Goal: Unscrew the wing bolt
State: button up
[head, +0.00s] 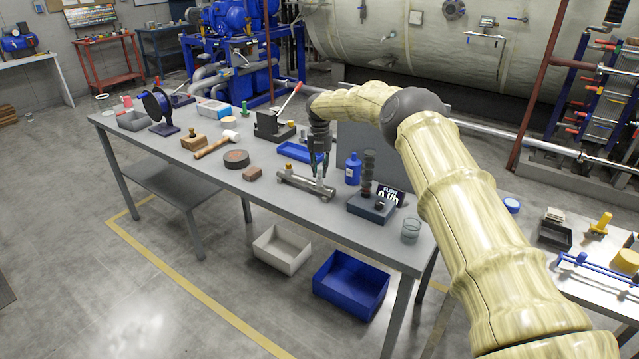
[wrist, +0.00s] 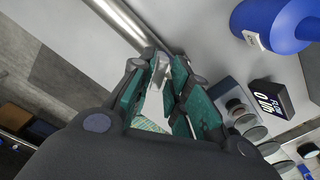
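A grey metal pipe fitting (head: 296,183) lies on the long grey workbench, and a small pale metal piece that looks like the wing bolt (head: 322,187) stands up near its right end. My gripper (head: 319,172) points down right over this piece, with its fingertips at it. In the wrist view my gripper (wrist: 163,76) has its teal-padded fingers close together, with a pale metal part of the wing bolt (wrist: 155,84) between the tips. I cannot tell whether both pads press on it. The fingers hide much of the bolt.
A flow display (head: 390,195) and a glass jar (head: 411,231) are further right. A blue tray (head: 297,151) lies behind. The bench front near the fitting is clear.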

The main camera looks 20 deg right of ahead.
aim_at(320, 172)
dwell(0.3)
jog(key=shift+r+p, duration=1.1)
jog(key=shift+r, duration=1.3)
